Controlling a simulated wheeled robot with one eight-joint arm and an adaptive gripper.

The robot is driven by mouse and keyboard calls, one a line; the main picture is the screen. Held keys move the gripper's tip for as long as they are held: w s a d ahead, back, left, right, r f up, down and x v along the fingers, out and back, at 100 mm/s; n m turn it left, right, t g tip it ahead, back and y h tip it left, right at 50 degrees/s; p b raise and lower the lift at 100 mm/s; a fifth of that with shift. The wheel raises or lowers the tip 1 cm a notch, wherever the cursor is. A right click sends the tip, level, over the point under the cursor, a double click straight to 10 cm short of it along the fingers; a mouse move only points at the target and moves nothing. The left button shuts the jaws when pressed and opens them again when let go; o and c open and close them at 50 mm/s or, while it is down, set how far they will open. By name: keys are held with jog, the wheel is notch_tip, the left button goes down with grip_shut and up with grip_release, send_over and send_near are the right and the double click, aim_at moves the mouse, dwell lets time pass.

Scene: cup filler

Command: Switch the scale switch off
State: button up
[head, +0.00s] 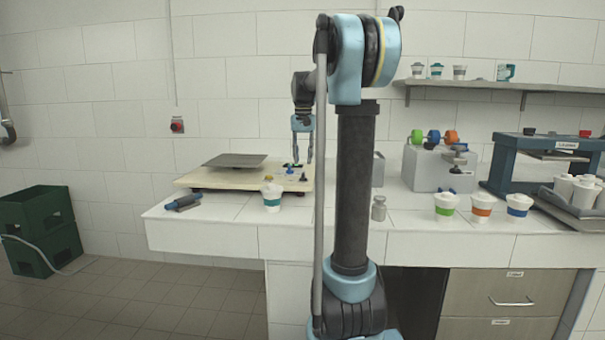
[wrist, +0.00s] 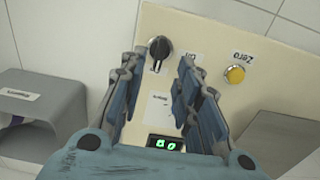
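The scale (head: 225,177) is a cream slab with a grey weighing plate (head: 236,160) on the table's left part. Its scale switch (wrist: 160,47) is a black rotary knob with a white mark, beside an upside-down label in the wrist view. A yellow Zero button (wrist: 235,75) is to its right, and a lit green display (wrist: 165,143) shows lower down. My gripper (head: 302,160) points down over the scale's right end. In the wrist view my gripper (wrist: 160,65) is open and empty, with the knob showing just beyond the gap between its fingertips. I see no contact.
A white and teal cup (head: 271,196) stands in front of the scale. A blue-handled tool (head: 183,202) lies at the left. A grey open box (wrist: 40,110) is beside the scale in the wrist view. Cups and a blue machine (head: 540,155) stand to the right.

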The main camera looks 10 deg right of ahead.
aim_at(303, 173)
jog(key=shift+f, duration=2.9)
grip_shut()
